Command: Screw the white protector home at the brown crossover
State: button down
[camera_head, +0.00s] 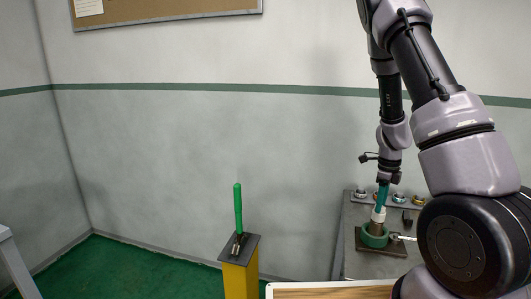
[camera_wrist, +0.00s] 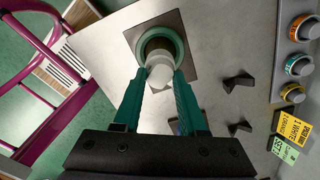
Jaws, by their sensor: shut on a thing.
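The white protector (camera_head: 379,214) stands upright on top of the brown crossover (camera_head: 376,228). It also shows in the wrist view (camera_wrist: 159,71), at the upper middle. My gripper (camera_head: 381,202) comes down from above, and its teal fingers (camera_wrist: 160,82) are shut on the protector from both sides. The crossover (camera_wrist: 158,45) sits inside the green ring of the vise (camera_head: 375,240), on a dark square plate. The protector and fingers hide most of the joint, so I cannot tell how deep the thread is engaged.
A grey metal bench (camera_head: 362,264) carries the vise. Several coloured-ring knobs (camera_wrist: 299,66) line one edge, near yellow (camera_wrist: 291,125) and green labels. Black blocks (camera_wrist: 238,82) lie on the bench. A yellow post (camera_head: 240,278) with a green rod (camera_head: 238,208) stands left. A purple railing (camera_wrist: 52,92) is beyond.

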jog(key=m, duration=1.4)
jog(key=c, duration=0.5)
grip_release()
jog(key=shift+c, duration=0.2)
jog(key=shift+r, duration=1.1)
